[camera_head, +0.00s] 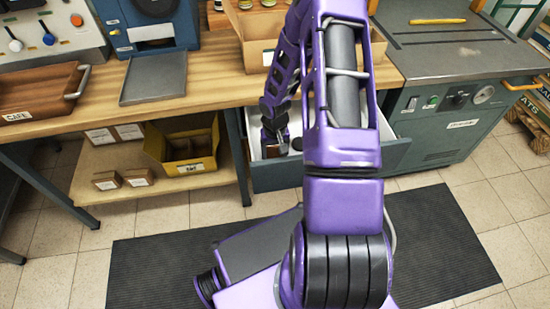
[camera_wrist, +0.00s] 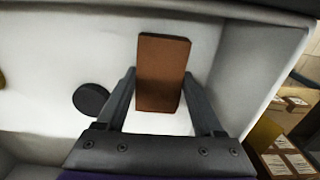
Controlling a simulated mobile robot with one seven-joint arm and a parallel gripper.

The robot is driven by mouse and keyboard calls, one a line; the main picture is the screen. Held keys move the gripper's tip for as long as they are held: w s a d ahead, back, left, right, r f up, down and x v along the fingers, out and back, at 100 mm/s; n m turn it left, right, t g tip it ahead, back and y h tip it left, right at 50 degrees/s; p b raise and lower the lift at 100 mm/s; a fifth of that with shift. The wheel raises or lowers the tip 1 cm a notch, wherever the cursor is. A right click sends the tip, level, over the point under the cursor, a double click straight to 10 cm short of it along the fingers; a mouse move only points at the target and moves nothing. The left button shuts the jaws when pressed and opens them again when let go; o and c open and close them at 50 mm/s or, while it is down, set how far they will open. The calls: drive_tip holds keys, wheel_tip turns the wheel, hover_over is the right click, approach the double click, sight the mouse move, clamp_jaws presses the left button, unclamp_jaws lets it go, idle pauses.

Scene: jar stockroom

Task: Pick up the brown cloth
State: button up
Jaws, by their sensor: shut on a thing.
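The brown cloth (camera_wrist: 163,72) looks like a folded, block-shaped piece in the wrist view. It sits between the two fingers of my gripper (camera_wrist: 159,78), which are shut on its sides. In the head view my gripper reaches down inside the open drawer (camera_head: 273,181); my arm hides much of the drawer. The drawer's white inside (camera_wrist: 55,50) surrounds the cloth in the wrist view. I cannot tell whether the cloth touches the drawer floor.
A dark round object (camera_wrist: 90,99) lies in the drawer, left of my gripper. Drawer walls are close around. A yellow box (camera_head: 190,167) and small cartons (camera_head: 107,180) stand on the lower shelf at left. A grey cabinet (camera_head: 455,112) stands at right.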

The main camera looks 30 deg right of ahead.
wheel_tip(320, 180, up, 10)
drive_tip(key=p, duration=0.1)
drive_tip(key=shift+p, duration=0.4)
